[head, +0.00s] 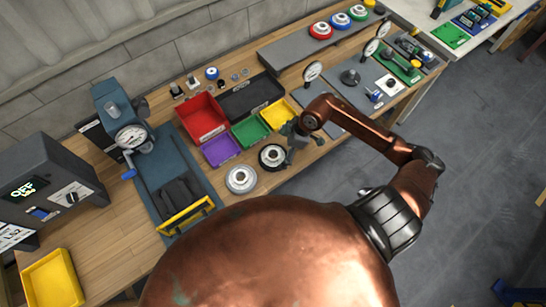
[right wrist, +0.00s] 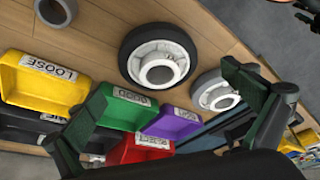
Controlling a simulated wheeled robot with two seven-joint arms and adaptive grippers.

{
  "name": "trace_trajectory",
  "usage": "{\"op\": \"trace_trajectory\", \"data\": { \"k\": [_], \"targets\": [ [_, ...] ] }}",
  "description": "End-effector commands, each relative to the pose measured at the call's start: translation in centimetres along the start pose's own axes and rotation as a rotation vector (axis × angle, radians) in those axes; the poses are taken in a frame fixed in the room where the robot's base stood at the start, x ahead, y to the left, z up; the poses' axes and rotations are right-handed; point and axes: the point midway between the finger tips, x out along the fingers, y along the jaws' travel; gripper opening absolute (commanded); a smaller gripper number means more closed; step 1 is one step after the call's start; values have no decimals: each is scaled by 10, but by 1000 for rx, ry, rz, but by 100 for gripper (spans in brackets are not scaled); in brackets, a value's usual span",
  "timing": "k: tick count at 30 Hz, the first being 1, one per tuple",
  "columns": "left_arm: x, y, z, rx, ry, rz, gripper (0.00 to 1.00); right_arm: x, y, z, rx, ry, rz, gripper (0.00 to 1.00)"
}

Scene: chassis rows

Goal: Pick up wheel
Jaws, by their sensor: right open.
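A wheel with a black tyre and pale metal hub (head: 272,157) lies flat on the wooden bench, in front of the coloured bins. It also shows at the top middle of the right wrist view (right wrist: 132,52). A bare pale metal rim (head: 240,179) lies to its left, and in the right wrist view it is partly behind a finger (right wrist: 212,88). My right gripper (head: 293,131) is just right of the black-tyred wheel. In the right wrist view its fingers (right wrist: 168,78) are wide apart, with nothing between them. My left gripper is not in view.
Red (head: 203,118), purple (head: 221,149), green (head: 250,130) and yellow (head: 275,113) bins stand close behind the wheel. A blue press with a gauge (head: 131,137) stands to the left. Dial gauges (head: 312,72) stand to the right. A grey ring (right wrist: 55,11) lies near the wheel.

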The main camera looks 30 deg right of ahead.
Motion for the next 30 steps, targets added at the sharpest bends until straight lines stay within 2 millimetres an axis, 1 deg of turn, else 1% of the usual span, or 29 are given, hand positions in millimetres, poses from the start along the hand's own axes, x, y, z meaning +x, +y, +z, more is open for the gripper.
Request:
{"op": "trace_trajectory", "data": {
  "k": [1,7,12,15,18,24,30],
  "targets": [
    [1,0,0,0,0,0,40,7,-1,-1,1,3,-3,100],
    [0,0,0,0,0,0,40,28,1,-4,-1,6,-3,100],
    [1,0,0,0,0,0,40,53,3,-6,0,7,-3,100],
    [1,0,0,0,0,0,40,64,3,-6,-2,6,-3,100],
    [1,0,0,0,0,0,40,67,3,-6,-3,7,-2,100],
    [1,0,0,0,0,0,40,67,3,-6,-3,7,-2,99],
    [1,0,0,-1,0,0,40,67,3,-6,-3,7,-2,86]
  ]
}}
